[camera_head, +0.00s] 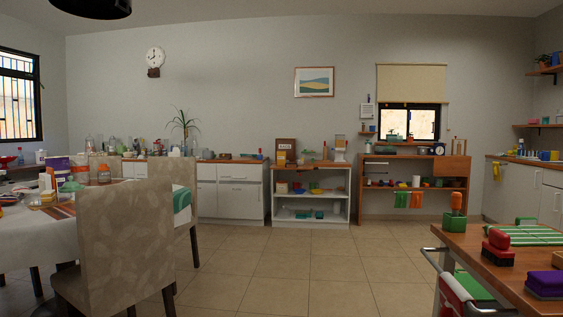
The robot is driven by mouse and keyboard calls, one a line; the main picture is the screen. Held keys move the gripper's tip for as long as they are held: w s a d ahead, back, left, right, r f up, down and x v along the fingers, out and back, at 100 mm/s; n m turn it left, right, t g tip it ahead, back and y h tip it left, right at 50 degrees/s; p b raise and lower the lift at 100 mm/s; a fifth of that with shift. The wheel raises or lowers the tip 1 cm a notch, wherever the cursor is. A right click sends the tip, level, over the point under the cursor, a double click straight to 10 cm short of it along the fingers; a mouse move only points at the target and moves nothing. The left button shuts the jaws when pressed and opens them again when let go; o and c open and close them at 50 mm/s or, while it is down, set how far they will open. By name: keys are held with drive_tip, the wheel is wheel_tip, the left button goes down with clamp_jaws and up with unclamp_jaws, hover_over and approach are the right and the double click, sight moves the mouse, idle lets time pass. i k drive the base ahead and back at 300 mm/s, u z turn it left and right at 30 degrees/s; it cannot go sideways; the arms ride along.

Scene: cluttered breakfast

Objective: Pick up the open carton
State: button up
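I cannot make out for certain an open carton in this view. A dining table (30,238) at the left carries a crowded group of small items. Among them are a purple and white box (57,165) and a narrow white and orange pack (46,181). They are too small to tell whether either is a carton with an open top. My gripper is not in view.
A patterned chair (125,240) stands against the near side of the dining table. A wooden-topped trolley (480,252) stands at the right front. Cabinets (240,192) and open shelves (310,215) line the back wall. The tiled floor (300,265) between is clear.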

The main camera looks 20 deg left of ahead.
sight(280, 156)
drive_tip(key=u, duration=1.05)
drive_tip(key=i, duration=8.95)
drive_tip(key=z, duration=0.85)
